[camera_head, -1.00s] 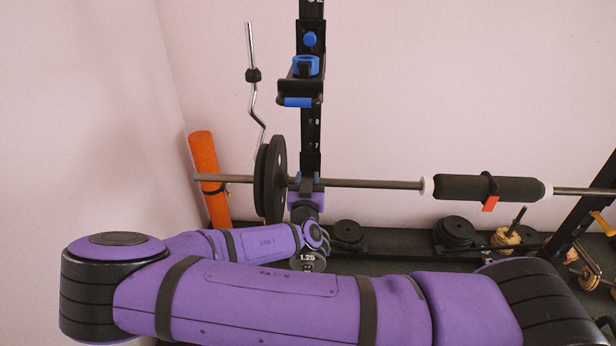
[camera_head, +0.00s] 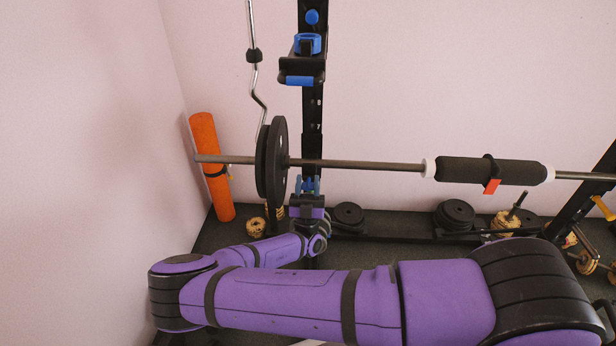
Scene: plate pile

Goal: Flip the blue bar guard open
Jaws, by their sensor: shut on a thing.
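My gripper (camera_head: 307,196) is at the black rack upright (camera_head: 312,140), just below the barbell (camera_head: 370,165). It is shut on a small blue part, which I take for the blue bar guard (camera_head: 299,184). Blue shows on both sides of the upright there, below the bar and apart from it. The gripper covers most of the guard, so its exact angle is hidden. The barbell runs level across the upright, with black plates (camera_head: 277,160) just left of it. A second holder with a blue front bar (camera_head: 299,80) sits higher on the upright.
A black pad with white ends (camera_head: 490,171) and a red tag is on the bar at right. Weight plates (camera_head: 454,215) stand along the wall. An orange rolled mat (camera_head: 212,165) and a bent silver bar (camera_head: 257,90) stand at left.

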